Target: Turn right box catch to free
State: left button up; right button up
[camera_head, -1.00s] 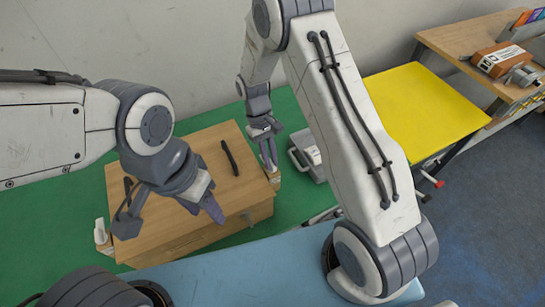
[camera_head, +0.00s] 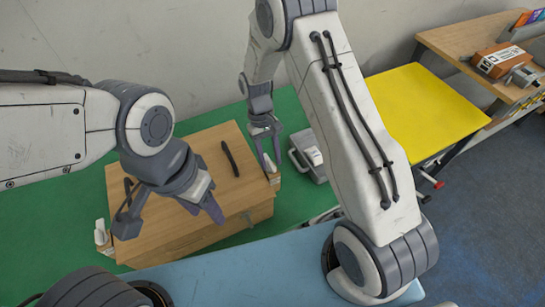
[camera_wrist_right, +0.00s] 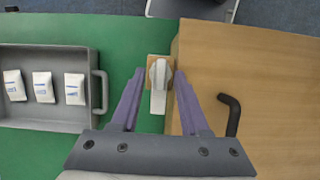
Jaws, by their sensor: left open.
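The wooden box (camera_head: 185,165) stands on the green table, with black handles on its lid. Its right catch (camera_wrist_right: 158,84) is a pale knob with a white tab on a small wooden block at the box side. My right gripper (camera_wrist_right: 160,72) is open, with its purple fingertips on either side of the catch and a visible gap on the left. In the head view, my right gripper (camera_head: 270,160) is at the box's far right corner. My left gripper (camera_head: 168,214) is open above the near left part of the box. The left catch (camera_head: 102,238) is at the box's left side.
A grey tray (camera_wrist_right: 92,113) holding white packets lies beside the box, on the right in the head view. A yellow table (camera_head: 420,110) and a wooden desk (camera_head: 450,40) with a scanner and boxes stand further right.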

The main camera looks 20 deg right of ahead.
jog(key=shift+w+r, duration=0.2)
jog(key=shift+r, duration=0.2)
jog(key=b+v, duration=0.2)
jog(key=v, duration=0.7)
jog(key=shift+r, duration=0.3)
jog(key=shift+a, duration=0.1)
jog(key=s+a+r+n+t, duration=0.25)
jog(key=s+a+r, duration=0.5)
jog(key=s, duration=0.45)
jog(key=s+r+n+t+y, duration=0.1)
jog(key=s+n+t, duration=0.1)
jog(key=s, duration=1.1)
jog(key=shift+d+r+n+y, duration=0.2)
jog(key=shift+d+n+y, duration=0.2)
jog(key=shift+d+n, duration=0.05)
